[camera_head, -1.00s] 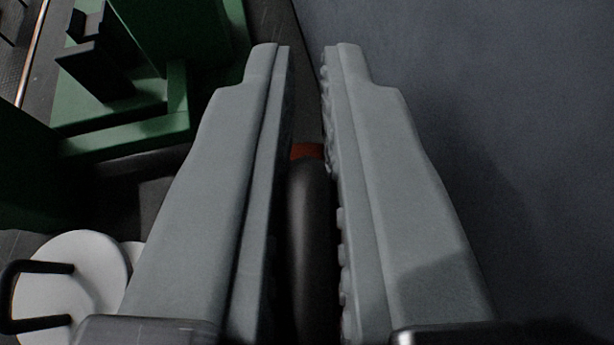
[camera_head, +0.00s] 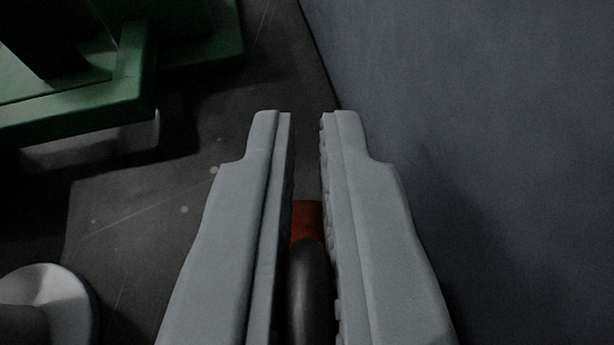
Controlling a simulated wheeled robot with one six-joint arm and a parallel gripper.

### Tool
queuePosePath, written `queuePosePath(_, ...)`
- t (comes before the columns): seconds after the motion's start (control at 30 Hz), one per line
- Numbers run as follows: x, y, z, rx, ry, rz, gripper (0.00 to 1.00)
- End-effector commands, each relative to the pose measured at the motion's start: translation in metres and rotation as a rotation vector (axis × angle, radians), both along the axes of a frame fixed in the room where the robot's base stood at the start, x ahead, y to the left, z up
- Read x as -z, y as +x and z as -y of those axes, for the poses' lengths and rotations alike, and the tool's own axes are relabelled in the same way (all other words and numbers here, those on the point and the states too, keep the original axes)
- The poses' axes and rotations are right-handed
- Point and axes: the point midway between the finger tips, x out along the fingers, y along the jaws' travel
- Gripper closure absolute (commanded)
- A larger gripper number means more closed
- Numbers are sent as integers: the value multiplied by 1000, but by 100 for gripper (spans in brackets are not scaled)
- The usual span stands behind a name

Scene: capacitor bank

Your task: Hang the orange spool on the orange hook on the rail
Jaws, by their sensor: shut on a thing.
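My gripper (camera_head: 307,118) is in the middle of the view, its two grey fingers shut on a dark, rounded part (camera_head: 311,290) low between them. An orange piece (camera_head: 306,220) shows just beyond that dark part, between the fingers. I take the two together to be the orange spool and its dark handle or ring; most of it is hidden by the fingers. The orange hook and the rail are not seen in this view.
A green metal frame (camera_head: 140,75) stands at the upper left. A white round object (camera_head: 65,300) is at the lower left. A plain grey-blue wall (camera_head: 480,130) fills the right side. Dark floor (camera_head: 150,230) lies open between them.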

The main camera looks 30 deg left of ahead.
Motion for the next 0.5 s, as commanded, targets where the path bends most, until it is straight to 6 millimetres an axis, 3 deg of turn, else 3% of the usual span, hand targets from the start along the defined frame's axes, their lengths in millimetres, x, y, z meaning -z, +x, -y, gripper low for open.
queuePosePath(0.17, 4, 0, 0, 0, 1, 0, 100)
queuePosePath(0.2, 4, 0, 0, 0, 1, 0, 87)
queuePosePath(0.3, 4, 0, 0, 0, 0, 0, 71)
queuePosePath(0.5, 4, 0, 0, 0, 0, 0, 71)
